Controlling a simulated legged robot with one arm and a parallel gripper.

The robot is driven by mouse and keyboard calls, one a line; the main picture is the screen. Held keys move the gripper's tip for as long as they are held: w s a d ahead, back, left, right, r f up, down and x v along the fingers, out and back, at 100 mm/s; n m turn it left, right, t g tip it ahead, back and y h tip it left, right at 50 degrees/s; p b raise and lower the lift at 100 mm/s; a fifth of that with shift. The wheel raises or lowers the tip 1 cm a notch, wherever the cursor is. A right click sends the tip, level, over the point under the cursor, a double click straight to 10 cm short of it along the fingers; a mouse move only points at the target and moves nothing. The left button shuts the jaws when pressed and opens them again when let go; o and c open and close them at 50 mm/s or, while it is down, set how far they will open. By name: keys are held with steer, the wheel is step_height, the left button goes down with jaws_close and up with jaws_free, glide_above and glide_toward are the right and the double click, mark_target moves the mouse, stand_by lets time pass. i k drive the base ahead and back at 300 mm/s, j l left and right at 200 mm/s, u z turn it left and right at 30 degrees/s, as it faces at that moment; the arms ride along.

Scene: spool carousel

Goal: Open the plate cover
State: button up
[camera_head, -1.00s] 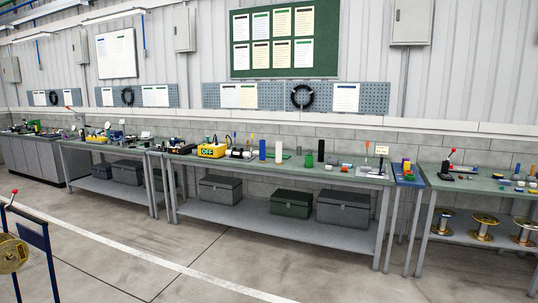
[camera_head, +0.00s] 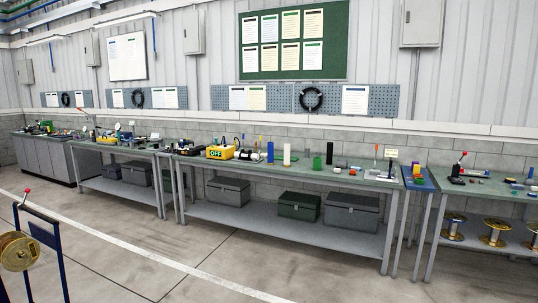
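I cannot make out a plate cover in this view. A spool stand with a dark blue frame (camera_head: 64,262) is cut off by the left edge. It carries a gold spool (camera_head: 17,251) and a lever with a red knob (camera_head: 27,190) at its top. My gripper is not in view.
A long green-topped workbench (camera_head: 300,178) runs along the wall, with a yellow box (camera_head: 219,152), cylinders and small tools on it. Grey bins (camera_head: 228,190) stand on its lower shelf. Gold spools (camera_head: 494,231) sit under the right bench. The concrete floor (camera_head: 250,262) in front is clear.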

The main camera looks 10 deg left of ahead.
mark_target(193, 146)
steer(key=i+l, duration=0.3)
steer(key=i, duration=0.15)
steer(key=i+l, duration=0.3)
steer(key=i, duration=0.15)
steer(key=i+j+u, duration=0.15)
steer(key=i+u, duration=0.55)
steer(key=u, duration=0.15)
steer(key=i+u, duration=0.4)
steer(key=i+l+u, duration=0.2)
steer(key=u, duration=0.25)
steer(key=i+j+u, duration=0.1)
steer(key=i+u, duration=0.25)
steer(key=i, duration=1.2)
steer(key=i+l+z, duration=0.2)
steer(key=i+z, duration=0.25)
steer(key=i, duration=0.65)
steer(key=i+j+z, duration=0.2)
steer(key=i+z, duration=0.25)
steer(key=i, duration=1.7)
steer(key=i+j+z, duration=0.1)
steer(key=i, duration=0.9)
